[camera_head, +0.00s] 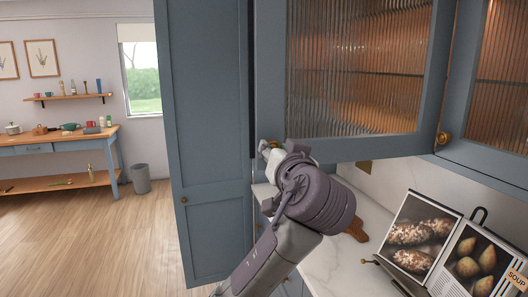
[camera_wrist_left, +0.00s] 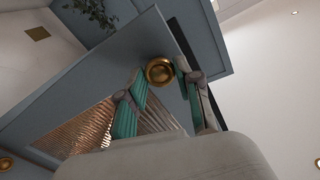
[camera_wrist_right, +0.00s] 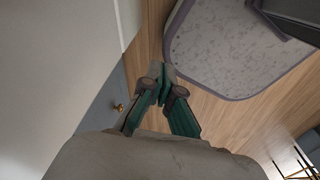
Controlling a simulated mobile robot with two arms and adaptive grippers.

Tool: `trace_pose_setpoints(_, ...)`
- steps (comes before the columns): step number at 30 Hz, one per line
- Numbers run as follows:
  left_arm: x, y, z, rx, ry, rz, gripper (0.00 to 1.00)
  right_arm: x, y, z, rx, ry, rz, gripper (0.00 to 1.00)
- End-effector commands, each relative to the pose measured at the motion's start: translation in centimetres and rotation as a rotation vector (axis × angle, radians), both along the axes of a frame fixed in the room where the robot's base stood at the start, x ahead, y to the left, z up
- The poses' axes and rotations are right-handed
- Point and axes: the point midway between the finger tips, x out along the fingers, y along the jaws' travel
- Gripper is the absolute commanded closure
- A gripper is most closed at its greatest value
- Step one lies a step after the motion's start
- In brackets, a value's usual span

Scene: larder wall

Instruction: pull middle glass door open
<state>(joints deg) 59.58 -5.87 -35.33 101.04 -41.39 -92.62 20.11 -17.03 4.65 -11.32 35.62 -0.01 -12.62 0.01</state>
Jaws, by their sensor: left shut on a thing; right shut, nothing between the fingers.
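The middle glass door (camera_head: 272,60) has a blue-grey frame and ribbed glass with a warm glow behind it. It fills the upper middle of the head view. My left gripper (camera_head: 268,150) is shut at its lower left corner, on a small brass knob. The left wrist view shows this round knob (camera_wrist_left: 160,71) between the two green-padded fingers. I cannot tell for sure how far the door stands from its frame. My right gripper (camera_wrist_right: 161,88) is out of the head view; in the right wrist view its fingers are together and empty, above the wood floor.
A tall blue-grey door (camera_head: 210,120) stands just left of the glass door. Another glass door (camera_head: 500,80) is at the right, near a brass knob (camera_head: 443,137). Below are a marble counter (camera_head: 345,268) and an open cookbook (camera_head: 420,235). Floor (camera_head: 90,240) at the left is clear.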

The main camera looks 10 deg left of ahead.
Motion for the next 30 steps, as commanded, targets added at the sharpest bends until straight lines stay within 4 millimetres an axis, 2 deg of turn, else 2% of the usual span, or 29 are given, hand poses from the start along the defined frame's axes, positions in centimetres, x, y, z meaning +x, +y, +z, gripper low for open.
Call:
trace_pose_setpoints(4, -0.1, -0.2, 0.2, -0.001, -0.006, 0.001, 1.00, 0.0, 0.8, 0.0, 0.011, -0.001, -0.001, 1.00)
trace_pose_setpoints(11, 0.0, -0.1, 0.2, -0.001, -0.005, 0.001, 1.00, 0.0, 0.8, 0.0, 0.010, 0.000, 0.001, 1.00)
trace_pose_setpoints(12, 0.0, -0.1, 0.2, -0.001, -0.004, 0.001, 0.63, 0.0, 0.8, 0.0, 0.009, 0.000, 0.001, 1.00)
trace_pose_setpoints(16, 0.0, -0.1, 0.1, -0.001, -0.004, 0.001, 0.41, -0.1, 0.5, 0.0, 0.006, 0.000, 0.002, 1.00)
trace_pose_setpoints(26, -0.2, -0.2, 0.1, -0.001, -0.001, 0.000, 0.41, -0.5, -0.2, 0.0, -0.003, 0.008, 0.004, 1.00)
trace_pose_setpoints(30, -1.5, -0.9, 0.0, -0.002, -0.001, -0.002, 0.41, -0.4, -0.1, 0.0, -0.001, 0.006, 0.003, 1.00)
